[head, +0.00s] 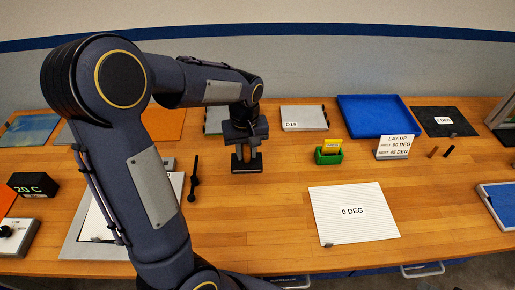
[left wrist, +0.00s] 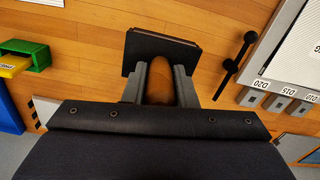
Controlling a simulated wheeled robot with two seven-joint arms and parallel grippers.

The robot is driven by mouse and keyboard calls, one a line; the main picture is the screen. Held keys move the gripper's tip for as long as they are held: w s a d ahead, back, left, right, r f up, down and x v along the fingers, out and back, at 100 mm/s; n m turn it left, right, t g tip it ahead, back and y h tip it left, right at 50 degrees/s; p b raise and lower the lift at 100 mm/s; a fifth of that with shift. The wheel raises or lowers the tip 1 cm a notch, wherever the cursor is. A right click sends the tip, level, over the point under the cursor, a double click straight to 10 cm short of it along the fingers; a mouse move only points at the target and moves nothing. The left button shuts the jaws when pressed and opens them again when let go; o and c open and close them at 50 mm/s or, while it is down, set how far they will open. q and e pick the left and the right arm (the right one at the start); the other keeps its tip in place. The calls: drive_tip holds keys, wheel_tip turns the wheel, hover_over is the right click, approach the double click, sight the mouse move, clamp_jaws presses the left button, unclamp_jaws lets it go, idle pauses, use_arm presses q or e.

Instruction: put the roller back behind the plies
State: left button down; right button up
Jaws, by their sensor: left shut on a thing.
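My left gripper (head: 247,168) is low over the middle of the table, shut on a dark flat block (left wrist: 160,46) with a brownish edge. Whether the block touches the table is unclear. A black roller-like tool (head: 193,182) with a thin shaft and thicker rounded parts lies left of the gripper, apart from it; it also shows in the left wrist view (left wrist: 231,65). A white ply sheet (head: 340,227) marked 0 DEG lies at the front right. A black ply (head: 460,126) marked 0 DEG lies at the back right. My right gripper is out of view.
A green and yellow box (head: 328,157) and a LAY-UP sign (head: 395,147) stand right of the gripper. A blue tray (head: 376,118) and a grey plate (head: 303,117) marked D13 lie behind. Wood between gripper and white ply is clear.

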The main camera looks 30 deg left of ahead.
use_arm(q)
drive_tip(key=w+a+f, duration=0.1)
drive_tip(key=w+f, duration=0.2)
drive_tip(key=w+a+f, duration=0.1)
drive_tip(key=w+f, duration=0.3)
drive_tip(key=w+a+f+b, duration=0.1)
drive_tip(key=w+a+f, duration=0.1)
drive_tip(key=w+f, duration=0.1)
drive_tip(key=shift+w+f, duration=0.3)
drive_tip(key=shift+f, duration=0.65)
drive_tip(key=shift+f, duration=0.15)
drive_tip(key=c, duration=1.2)
unclamp_jaws()
drive_tip(key=shift+o, duration=0.2)
